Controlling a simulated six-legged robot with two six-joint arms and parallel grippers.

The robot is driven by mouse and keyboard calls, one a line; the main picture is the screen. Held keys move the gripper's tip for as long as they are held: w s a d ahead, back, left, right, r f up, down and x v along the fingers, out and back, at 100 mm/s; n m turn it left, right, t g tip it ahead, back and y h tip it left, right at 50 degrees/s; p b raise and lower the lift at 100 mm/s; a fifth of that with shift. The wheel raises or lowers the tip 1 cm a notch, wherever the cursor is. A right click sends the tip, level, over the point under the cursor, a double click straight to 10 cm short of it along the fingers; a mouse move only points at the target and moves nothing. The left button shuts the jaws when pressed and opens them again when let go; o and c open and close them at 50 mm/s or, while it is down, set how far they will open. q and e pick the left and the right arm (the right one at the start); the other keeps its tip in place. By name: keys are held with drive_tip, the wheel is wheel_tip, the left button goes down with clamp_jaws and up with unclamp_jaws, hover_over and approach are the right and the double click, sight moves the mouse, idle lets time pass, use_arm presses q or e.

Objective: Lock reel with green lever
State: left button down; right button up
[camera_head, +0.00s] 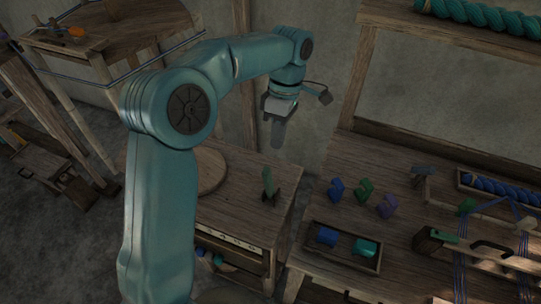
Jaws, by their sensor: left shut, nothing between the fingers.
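A small green lever-like piece (268,182) stands upright in a dark mount on top of a wooden cabinet (245,215). A round wooden disc (210,171) lies beside it, partly hidden behind my left arm. I cannot tell whether this disc is the reel. My left gripper (278,133) is shut and empty, pointing down. In the picture it shows above the green piece, apart from it, against the wall. My right gripper is not in view.
A teal roll (480,15) sits above. A wooden stand (115,48) with blue cord is at upper left.

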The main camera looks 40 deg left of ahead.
sight(269, 185)
use_arm(q)
drive_tip(key=s+f, duration=0.1)
drive_tip(key=s, duration=0.1)
drive_tip(key=s+d+f, duration=0.1)
drive_tip(key=s, duration=0.1)
drive_tip(key=shift+f, duration=0.35)
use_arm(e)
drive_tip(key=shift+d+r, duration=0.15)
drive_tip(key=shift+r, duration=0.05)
use_arm(q)
drive_tip(key=shift+s, duration=0.15)
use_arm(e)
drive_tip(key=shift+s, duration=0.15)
